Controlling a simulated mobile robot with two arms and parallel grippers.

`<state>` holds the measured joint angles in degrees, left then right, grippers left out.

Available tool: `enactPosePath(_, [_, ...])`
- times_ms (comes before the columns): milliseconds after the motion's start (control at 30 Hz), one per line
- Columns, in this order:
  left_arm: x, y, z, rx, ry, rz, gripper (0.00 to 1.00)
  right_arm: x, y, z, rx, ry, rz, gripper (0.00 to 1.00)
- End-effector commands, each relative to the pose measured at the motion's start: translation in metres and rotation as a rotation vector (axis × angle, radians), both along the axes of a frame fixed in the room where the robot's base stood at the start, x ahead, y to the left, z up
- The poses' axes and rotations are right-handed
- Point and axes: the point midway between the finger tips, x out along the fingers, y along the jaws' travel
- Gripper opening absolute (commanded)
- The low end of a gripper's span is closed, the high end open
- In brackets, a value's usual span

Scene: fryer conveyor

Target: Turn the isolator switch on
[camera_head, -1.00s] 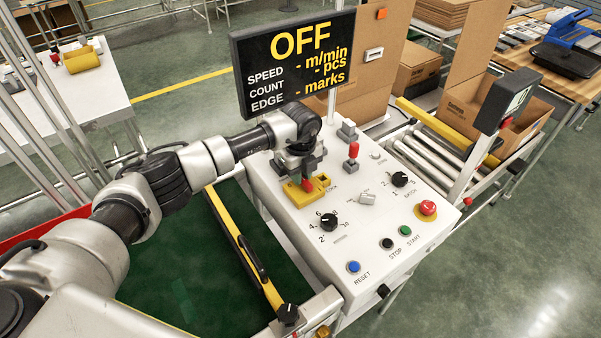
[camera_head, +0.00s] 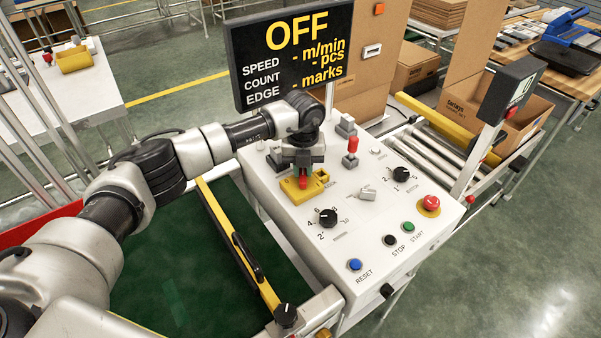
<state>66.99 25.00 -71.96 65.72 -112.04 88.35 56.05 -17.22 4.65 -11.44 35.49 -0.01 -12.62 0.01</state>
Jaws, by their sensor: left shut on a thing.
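The isolator switch has a yellow base (camera_head: 290,193) on the white control panel, with a red handle (camera_head: 303,182) at its middle. My left gripper (camera_head: 302,171) points down over the base and is shut on the red handle. The jaws and wrist hide the handle's upper part. The display (camera_head: 290,60) behind the panel reads OFF. My right gripper is not in view.
Another red-topped lever (camera_head: 351,148) stands close to the right of my gripper. Black knobs (camera_head: 328,217), a red mushroom button (camera_head: 429,204) and small push buttons (camera_head: 355,265) sit on the panel. A yellow rail (camera_head: 235,240) runs along the green belt at left.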

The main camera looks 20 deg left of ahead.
Motion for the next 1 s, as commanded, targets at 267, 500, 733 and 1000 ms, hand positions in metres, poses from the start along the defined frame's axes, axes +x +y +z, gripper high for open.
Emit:
enactPosePath(267, [0.002,-0.005,-0.002,0.001,-0.003,-0.262,0.0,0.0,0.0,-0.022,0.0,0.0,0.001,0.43])
enactPosePath(500, [0.002,-0.01,-0.002,0.001,-0.004,-0.489,0.0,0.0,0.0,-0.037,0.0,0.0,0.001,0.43])
enactPosePath(733, [0.0,-0.014,-0.001,0.002,-0.004,-0.694,0.0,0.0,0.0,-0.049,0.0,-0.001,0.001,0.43])
enactPosePath(1000, [-0.001,-0.018,0.0,0.002,-0.004,-0.877,0.0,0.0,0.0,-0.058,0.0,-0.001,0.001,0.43])
